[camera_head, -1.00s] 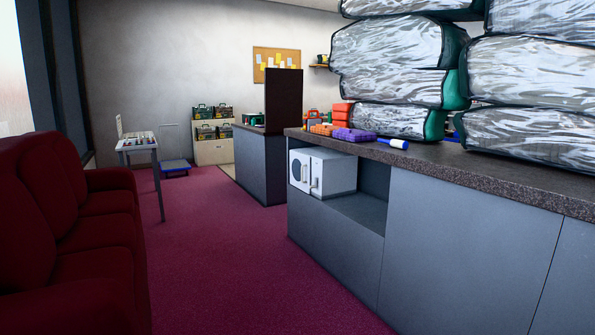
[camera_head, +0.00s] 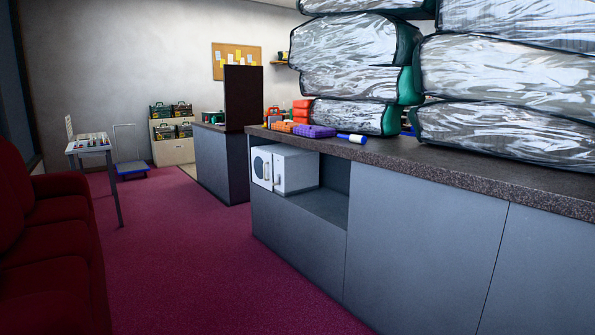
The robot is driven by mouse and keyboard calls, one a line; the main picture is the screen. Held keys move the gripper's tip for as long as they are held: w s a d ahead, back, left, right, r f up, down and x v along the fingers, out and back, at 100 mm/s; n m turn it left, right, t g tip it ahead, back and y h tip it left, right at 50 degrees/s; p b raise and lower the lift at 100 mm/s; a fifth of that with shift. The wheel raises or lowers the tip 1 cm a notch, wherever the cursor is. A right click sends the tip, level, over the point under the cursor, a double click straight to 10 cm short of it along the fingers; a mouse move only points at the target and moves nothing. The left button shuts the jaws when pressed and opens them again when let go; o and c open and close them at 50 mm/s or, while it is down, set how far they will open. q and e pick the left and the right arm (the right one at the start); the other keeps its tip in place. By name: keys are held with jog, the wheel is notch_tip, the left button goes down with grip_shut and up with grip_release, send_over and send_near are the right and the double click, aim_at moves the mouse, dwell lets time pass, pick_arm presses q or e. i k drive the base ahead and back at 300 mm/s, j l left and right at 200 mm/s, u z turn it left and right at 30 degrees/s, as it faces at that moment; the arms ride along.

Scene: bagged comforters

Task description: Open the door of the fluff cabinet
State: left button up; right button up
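A small white cabinet (camera_head: 285,168) sits in the open niche of the grey counter. Its front faces left and carries a dark round window (camera_head: 260,167) and a handle (camera_head: 268,172). The front looks shut. I cannot tell for sure that this is the fluff cabinet, as no label is readable. Neither of my grippers is in view.
The grey counter (camera_head: 408,240) fills the right side, with stacked bagged comforters (camera_head: 345,60) on top. Orange and purple items and a blue-white roller (camera_head: 351,138) lie near its edge. A red sofa (camera_head: 50,250) stands left. The carpet (camera_head: 180,250) between them is clear.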

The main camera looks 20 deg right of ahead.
aim_at(262, 161)
jog(key=i+z, duration=0.3)
jog(key=i, duration=1.45)
